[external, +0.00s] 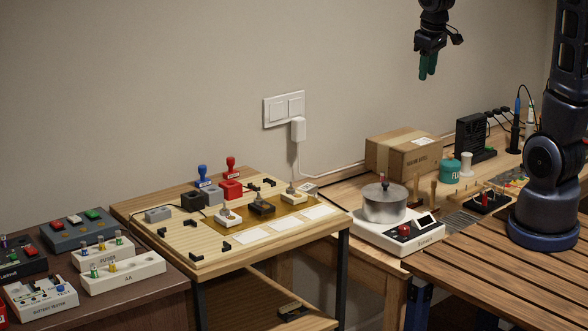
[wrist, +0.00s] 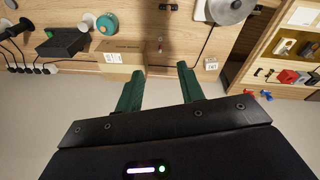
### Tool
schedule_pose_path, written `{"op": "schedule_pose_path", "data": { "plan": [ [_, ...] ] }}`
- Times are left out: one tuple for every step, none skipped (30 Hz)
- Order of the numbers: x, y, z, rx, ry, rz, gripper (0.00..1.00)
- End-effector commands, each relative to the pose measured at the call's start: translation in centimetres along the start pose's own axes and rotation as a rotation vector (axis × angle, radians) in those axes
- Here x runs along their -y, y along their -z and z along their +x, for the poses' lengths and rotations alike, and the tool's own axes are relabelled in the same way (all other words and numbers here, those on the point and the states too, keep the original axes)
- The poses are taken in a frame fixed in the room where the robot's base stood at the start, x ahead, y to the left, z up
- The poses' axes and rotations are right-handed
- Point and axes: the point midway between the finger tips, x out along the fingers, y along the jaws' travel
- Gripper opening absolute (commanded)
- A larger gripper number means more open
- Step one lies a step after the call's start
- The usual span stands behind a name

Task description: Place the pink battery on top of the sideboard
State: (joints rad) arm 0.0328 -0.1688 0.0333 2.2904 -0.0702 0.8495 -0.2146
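My gripper (external: 428,66) hangs high near the wall, above the cardboard box and well clear of every surface. In the wrist view my gripper (wrist: 158,82) has its two green fingers apart with nothing between them. A white AA holder (external: 130,279) at the lower left holds small upright cells with green and yellow parts. A FUSES rack (external: 108,261) behind it holds small coloured pieces. I cannot make out a pink battery for certain; the pieces are too small. The dark brown furniture top (external: 130,301) carries these holders; I cannot tell which piece is the sideboard.
A battery tester (external: 40,299) and a grey button box (external: 78,233) stand at left. A light wood bench (external: 190,258) holds stamps and blocks. A metal pot (external: 385,205) sits on a white device (external: 390,236). A cardboard box (external: 403,155) stands by the wall. The slatted top (external: 500,265) is largely clear.

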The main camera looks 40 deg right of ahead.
Motion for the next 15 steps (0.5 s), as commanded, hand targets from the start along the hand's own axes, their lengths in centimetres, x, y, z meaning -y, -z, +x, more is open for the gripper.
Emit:
{"op": "schedule_pose_path", "data": {
  "plan": [
    [-0.2, 0.9, 1.2, 0.017, 0.003, -0.014, 0.38],
    [-0.4, 1.5, 1.7, 0.024, 0.004, -0.024, 0.38],
    [-0.6, 2.1, 2.5, 0.034, 0.006, -0.035, 0.38],
    [-0.7, 2.6, 3.1, 0.042, 0.008, -0.044, 0.38],
    [-0.8, 3.1, 3.7, 0.050, 0.009, -0.054, 0.38],
    [-1.0, 3.8, 4.5, 0.059, 0.011, -0.067, 0.38],
    [-1.1, 4.2, 5.2, 0.066, 0.012, -0.076, 0.38],
    [-1.2, 4.7, 5.9, 0.074, 0.014, -0.085, 0.38],
    [-1.4, 5.3, 6.8, 0.082, 0.016, -0.098, 0.38],
    [-1.5, 5.8, 7.5, 0.089, 0.019, -0.107, 0.38],
    [-1.6, 6.2, 8.2, 0.097, 0.021, -0.116, 0.38],
    [-1.7, 6.7, 9.2, 0.107, 0.024, -0.128, 0.38],
    [-1.8, 7.2, 9.9, 0.113, 0.027, -0.137, 0.38],
    [-1.9, 7.5, 10.7, 0.121, 0.030, -0.147, 0.38],
    [-2.0, 8.1, 11.7, 0.130, 0.033, -0.159, 0.38]
  ]
}}
